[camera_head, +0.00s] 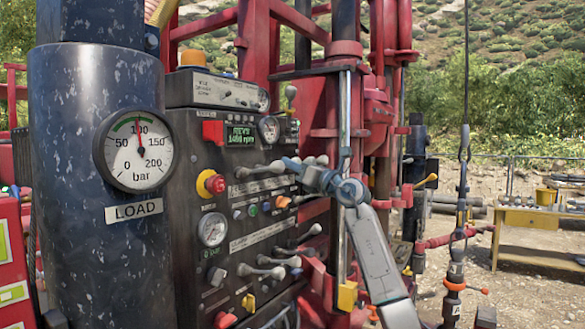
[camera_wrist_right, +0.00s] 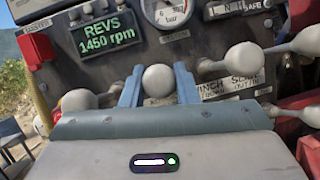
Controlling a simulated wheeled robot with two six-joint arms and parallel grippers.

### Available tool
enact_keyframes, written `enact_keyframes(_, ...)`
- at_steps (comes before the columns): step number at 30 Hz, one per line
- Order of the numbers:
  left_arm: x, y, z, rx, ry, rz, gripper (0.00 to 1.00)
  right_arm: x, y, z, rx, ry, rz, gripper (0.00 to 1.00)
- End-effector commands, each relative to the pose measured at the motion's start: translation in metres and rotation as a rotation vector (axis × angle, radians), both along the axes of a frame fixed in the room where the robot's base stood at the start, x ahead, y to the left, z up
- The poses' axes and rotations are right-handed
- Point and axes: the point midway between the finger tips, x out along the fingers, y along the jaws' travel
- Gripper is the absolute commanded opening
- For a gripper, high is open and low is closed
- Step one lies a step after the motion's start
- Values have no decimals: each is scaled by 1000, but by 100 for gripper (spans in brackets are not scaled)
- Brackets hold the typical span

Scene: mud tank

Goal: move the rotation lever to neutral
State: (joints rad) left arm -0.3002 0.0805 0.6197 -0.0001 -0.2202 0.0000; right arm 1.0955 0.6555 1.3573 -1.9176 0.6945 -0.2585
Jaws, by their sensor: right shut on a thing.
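My right gripper (camera_head: 290,163) reaches in from the lower right to the upper lever row of the dark control panel (camera_head: 232,230). In the right wrist view its two blue fingers (camera_wrist_right: 159,84) stand on either side of the round grey knob of a lever, which I take as the rotation lever (camera_wrist_right: 160,79). The gripper is shut on that knob. The lever's own label is not readable, and its shaft is hidden behind the knob. In the head view the gripper covers most of this lever. My left gripper is not in view.
Neighbouring grey levers (camera_wrist_right: 232,62) stand close on the right, beside a winch label, and another knob (camera_wrist_right: 78,101) is on the left. A red emergency button (camera_head: 213,184) and lower levers (camera_head: 262,271) are on the panel. A dark cylinder (camera_head: 75,250) with a load gauge stands left.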

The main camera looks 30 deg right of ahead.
Motion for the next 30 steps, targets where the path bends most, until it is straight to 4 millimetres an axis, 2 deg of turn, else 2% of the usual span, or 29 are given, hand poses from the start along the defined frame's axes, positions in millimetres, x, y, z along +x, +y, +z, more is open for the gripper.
enact_keyframes(8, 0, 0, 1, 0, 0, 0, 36, 0, 0, -3, -1, 6, 1, 0)
enact_keyframes(9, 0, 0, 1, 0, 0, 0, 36, 0, 0, -3, -1, 6, 1, 31)
enact_keyframes(12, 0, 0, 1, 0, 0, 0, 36, 0, 0, -2, -1, 6, 1, 49)
enact_keyframes(23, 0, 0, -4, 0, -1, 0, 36, -5, -1, -5, -1, 4, 1, 49)
enact_keyframes(26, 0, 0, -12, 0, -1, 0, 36, -16, -5, -11, -4, 3, -1, 49)
enact_keyframes(30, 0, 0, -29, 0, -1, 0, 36, -43, -13, -23, -6, 4, -3, 49)
